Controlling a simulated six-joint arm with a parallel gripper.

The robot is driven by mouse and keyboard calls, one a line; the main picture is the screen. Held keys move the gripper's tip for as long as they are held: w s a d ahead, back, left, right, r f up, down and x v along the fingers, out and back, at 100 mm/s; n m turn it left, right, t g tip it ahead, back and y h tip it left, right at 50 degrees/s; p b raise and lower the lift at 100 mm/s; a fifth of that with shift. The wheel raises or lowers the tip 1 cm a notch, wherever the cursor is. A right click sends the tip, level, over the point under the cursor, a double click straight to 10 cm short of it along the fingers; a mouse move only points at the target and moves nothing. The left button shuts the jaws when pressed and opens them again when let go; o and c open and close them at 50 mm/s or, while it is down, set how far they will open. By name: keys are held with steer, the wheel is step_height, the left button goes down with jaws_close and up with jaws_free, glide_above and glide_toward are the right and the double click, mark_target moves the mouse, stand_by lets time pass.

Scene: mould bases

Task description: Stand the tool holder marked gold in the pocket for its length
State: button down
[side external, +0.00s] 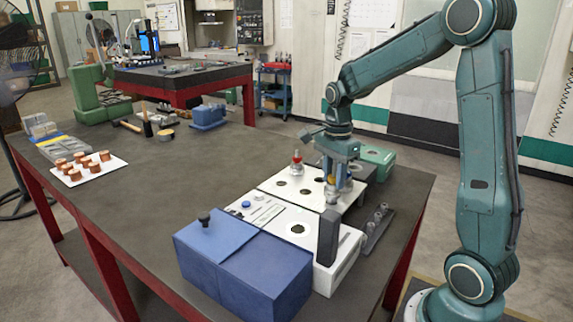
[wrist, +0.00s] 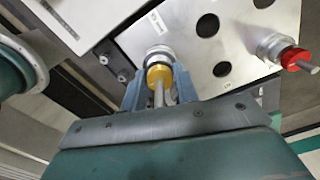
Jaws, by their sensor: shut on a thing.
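The gold-marked tool holder (wrist: 159,75) is silver with a gold ring and is gripped between the fingers of my gripper (wrist: 158,88) in the wrist view. In the side view my gripper (side external: 337,178) points down near the front right part of the white pocket plate (side external: 268,187), with the holder partly hidden by the fingers. I cannot tell whether its lower end is above the plate or in a pocket. Several dark round pockets (wrist: 222,69) show in the plate. A red-ringed tool holder (side external: 296,162) stands upright in the plate; it also shows in the wrist view (wrist: 290,57).
A white box with a round hole (side external: 270,214) adjoins the plate in front, with a dark upright block (side external: 327,238) beside it. A blue box (side external: 243,262) stands at the front. A dark rack (side external: 377,228) with small posts lies right; a green box (side external: 379,160) is behind.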

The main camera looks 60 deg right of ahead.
steer(key=shift+f, duration=0.8)
steer(key=c, duration=1)
jaws_free()
steer(key=shift+f, duration=0.1)
step_height(320, 180, up, 14)
